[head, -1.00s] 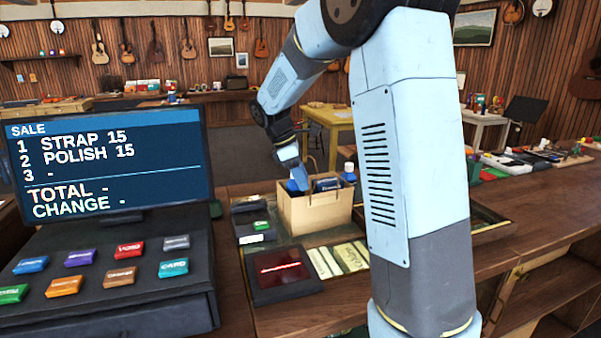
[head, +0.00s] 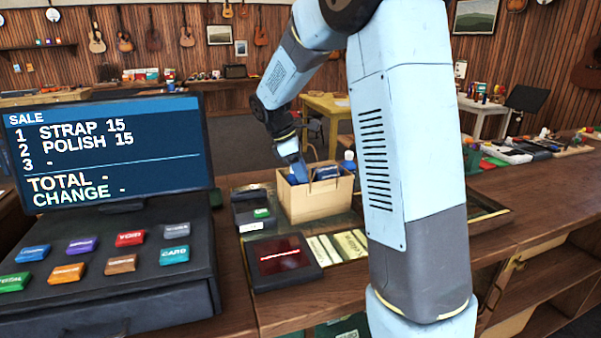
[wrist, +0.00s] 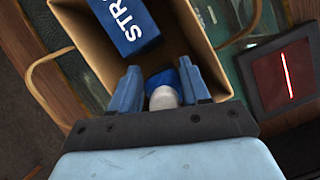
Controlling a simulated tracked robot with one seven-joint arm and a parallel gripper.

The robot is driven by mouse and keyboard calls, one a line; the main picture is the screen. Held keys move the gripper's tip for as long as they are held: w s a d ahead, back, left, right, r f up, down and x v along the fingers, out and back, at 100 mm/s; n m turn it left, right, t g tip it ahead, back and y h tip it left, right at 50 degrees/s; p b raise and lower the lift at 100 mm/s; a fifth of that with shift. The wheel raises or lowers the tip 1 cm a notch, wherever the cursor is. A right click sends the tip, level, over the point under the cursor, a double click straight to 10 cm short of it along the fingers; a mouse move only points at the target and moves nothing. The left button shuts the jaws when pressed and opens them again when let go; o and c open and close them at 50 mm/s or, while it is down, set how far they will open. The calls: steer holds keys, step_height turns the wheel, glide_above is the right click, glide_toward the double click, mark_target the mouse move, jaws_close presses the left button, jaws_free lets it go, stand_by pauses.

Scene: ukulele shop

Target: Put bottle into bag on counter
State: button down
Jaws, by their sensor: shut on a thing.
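The brown paper bag (head: 316,204) stands open and upright on the counter in the head view. A dark blue box lettered "STR" (wrist: 125,25) lies inside it in the wrist view; a dark blue box also shows in the bag's mouth in the head view (head: 326,172). My gripper (head: 299,178) points down into the left part of the bag's mouth. The bottle's lower part is hidden.
A card terminal (head: 252,212) stands left of the bag, and a dark pad with a red line (head: 283,259) lies in front. The register screen (head: 110,150) stands at the left.

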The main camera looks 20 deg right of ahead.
steer(key=shift+c, duration=2.3)
jaws_free()
steer(key=v, duration=1.3)
steer(key=s+d+r+m+t+y, duration=0.15)
steer(key=s+m, duration=0.25)
steer(key=s, duration=0.5)
steer(key=s+d+r+m+t+y, duration=0.1)
steer(key=s+d+r+m+t, duration=0.15)
steer(key=s, duration=0.55)
steer(key=s+f+m+t+y, duration=0.1)
steer(key=s+f+m, duration=0.2)
steer(key=s, duration=0.4)
steer(key=s+f+m+t+y, duration=0.1)
steer(key=s+f+m, duration=0.2)
steer(key=s+m, duration=0.2)
steer(key=shift+s+a+f+t, duration=0.25)
steer(key=shift+s+t, duration=0.15)
steer(key=shift+s, duration=0.6)
